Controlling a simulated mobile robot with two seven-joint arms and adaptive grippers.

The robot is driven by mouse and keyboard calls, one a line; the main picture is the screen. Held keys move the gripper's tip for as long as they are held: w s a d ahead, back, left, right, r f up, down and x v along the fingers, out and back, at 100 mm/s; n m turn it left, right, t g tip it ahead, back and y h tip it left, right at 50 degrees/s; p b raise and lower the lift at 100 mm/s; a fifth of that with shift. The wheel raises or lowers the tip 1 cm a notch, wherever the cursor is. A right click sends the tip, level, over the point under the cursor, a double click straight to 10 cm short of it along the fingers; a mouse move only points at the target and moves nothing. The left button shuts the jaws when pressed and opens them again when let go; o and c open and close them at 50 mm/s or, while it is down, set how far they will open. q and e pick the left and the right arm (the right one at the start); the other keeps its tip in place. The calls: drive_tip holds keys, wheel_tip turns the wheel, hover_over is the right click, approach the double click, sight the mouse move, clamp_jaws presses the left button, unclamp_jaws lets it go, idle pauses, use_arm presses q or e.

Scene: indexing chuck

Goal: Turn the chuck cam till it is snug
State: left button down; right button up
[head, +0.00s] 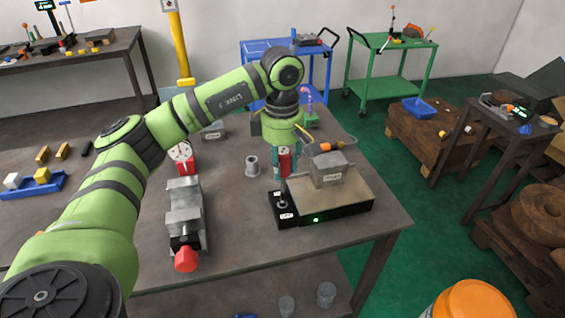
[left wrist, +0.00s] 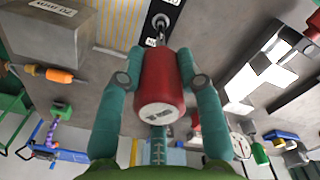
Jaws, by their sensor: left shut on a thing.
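A red-handled tool with a pale end cap (left wrist: 165,80) is between the teal fingers of my left gripper (left wrist: 163,84), which is shut on it. The red handle (head: 285,161) also shows upright in the head view. Its thin metal shaft points at a round silver fitting (left wrist: 161,20) on a black panel. I cannot tell whether the tip is seated in it. In the head view the black panel (head: 275,208) is the left end of a fixture with a tan top plate (head: 338,197) and a lit green lamp. My right gripper is not in view.
A grey labelled block (head: 327,168) stands on the fixture, with an orange-handled tool (head: 334,146) at its top. A grey vise (head: 184,205) with a red knob and a grey cylinder (head: 252,166) stand left of the fixture. A blue tray (head: 30,188) lies at far left.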

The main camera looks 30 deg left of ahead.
sight(283, 150)
use_arm(q)
drive_tip(key=shift+r, duration=0.1)
drive_tip(key=shift+r+p, duration=1.8)
drive_tip(key=shift+r, duration=0.6)
